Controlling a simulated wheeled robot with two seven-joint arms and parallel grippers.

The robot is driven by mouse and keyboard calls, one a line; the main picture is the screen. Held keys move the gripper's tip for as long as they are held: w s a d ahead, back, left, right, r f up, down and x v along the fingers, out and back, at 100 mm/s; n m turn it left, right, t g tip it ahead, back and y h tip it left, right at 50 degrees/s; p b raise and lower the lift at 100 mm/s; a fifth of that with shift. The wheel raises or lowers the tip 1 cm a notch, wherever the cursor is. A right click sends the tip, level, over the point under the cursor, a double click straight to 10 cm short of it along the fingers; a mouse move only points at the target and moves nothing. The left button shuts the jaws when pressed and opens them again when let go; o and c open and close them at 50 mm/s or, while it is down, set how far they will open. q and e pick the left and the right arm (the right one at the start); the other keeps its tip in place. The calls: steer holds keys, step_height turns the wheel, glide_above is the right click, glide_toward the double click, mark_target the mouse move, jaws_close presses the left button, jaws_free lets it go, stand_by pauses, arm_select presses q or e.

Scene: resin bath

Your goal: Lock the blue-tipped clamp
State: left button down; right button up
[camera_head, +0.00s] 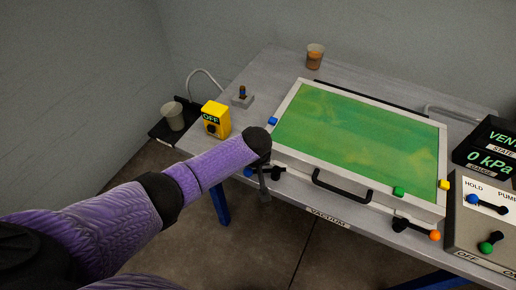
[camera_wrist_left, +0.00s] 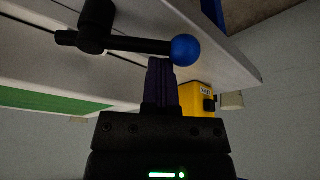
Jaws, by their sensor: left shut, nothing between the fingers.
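The blue-tipped clamp (camera_head: 248,172) is on the front left edge of the bath, partly hidden by my left arm. In the left wrist view its black lever lies sideways and ends in a blue ball (camera_wrist_left: 186,50). My left gripper (camera_head: 264,194) points down in front of the bath's front left corner. In the left wrist view its shut fingers (camera_wrist_left: 160,62) hold nothing; their tips are just beside the ball and lever. Whether they touch cannot be told. My right gripper is not in view.
The bath (camera_head: 360,130) has a green surface and a black front handle (camera_head: 340,190). An orange-tipped clamp (camera_head: 415,229) is at the front right. A control box (camera_head: 470,222) with blue and green levers stands right. A yellow OFF box (camera_head: 215,118) and a cup (camera_head: 173,116) are left.

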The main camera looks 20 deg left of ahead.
arm_select(q)
steer(key=shift+s+d+r+n+y+p, duration=0.15)
steer(key=shift+s+n+y+p, duration=0.15)
steer(key=shift+s+n+p, duration=0.45)
steer(key=n, duration=0.1)
steer(key=n+g+p, duration=0.1)
steer(key=n, duration=0.1)
steer(key=shift+s+d+y, duration=0.3)
steer(key=shift+s+d, duration=0.05)
steer(key=shift+s, duration=0.05)
steer(key=d+n, duration=0.1)
steer(key=n, duration=0.1)
steer(key=s+n+g, duration=0.1)
steer(key=n, duration=0.1)
steer(key=s+d+n+g+y, duration=0.1)
steer(key=n, duration=0.1)
steer(key=shift+d+f, duration=0.2)
steer(key=shift+d, duration=0.3)
steer(key=shift+r, duration=0.1)
